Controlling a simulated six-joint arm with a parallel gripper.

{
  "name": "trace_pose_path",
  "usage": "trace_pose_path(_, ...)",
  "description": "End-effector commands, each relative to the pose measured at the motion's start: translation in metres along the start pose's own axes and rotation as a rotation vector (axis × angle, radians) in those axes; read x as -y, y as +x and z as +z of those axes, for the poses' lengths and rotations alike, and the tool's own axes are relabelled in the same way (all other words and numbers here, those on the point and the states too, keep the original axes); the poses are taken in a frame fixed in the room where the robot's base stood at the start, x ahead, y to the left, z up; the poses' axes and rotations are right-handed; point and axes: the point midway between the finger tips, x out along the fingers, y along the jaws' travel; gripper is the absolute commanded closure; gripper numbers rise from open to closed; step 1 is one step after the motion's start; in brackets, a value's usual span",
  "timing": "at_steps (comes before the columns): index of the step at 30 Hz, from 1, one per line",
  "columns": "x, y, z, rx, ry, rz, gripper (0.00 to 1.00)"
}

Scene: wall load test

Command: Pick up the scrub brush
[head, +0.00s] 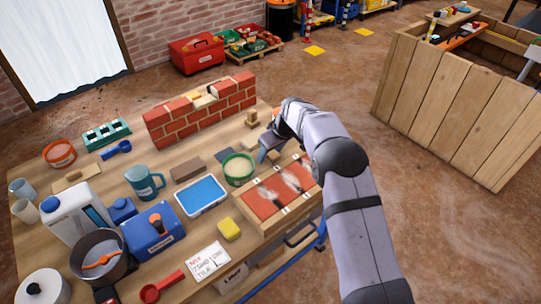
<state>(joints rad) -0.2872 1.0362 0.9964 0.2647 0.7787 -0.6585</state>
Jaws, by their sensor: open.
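I cannot pick out the scrub brush for certain. A brown block-like item (188,169) lies on the workbench behind the blue tray, and its bristles, if any, do not show. A small upright wooden item (252,118) stands by the right end of the brick wall. My gripper (264,155) is open over the right part of the bench, right of the brown item and in front of the upright wooden item. It is close to the green bowl and the wooden frame. The arm and hand hide part of the bench's right edge.
A small brick wall (203,114) stands at the back. A green bowl (239,168), blue tray (201,195), yellow sponge (229,229) and wooden frame with red panel (241,214) are near. The left side is crowded: a blue mug (145,183), blue box (153,231), metal pot (84,262).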

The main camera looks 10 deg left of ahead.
Motion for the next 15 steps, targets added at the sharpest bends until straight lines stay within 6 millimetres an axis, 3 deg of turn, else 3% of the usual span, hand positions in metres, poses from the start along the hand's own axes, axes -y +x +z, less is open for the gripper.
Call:
trace_pose_path(6, -0.0001, 0.0001, -0.0003, -0.001, 0.0, 0.0, 0.48)
trace_pose_path(12, -0.0001, 0.0, -0.0002, 0.0, 0.0, 0.0, 0.93)
trace_pose_path(15, -0.0002, -0.0003, -0.0005, -0.001, 0.0, 0.001, 0.94)
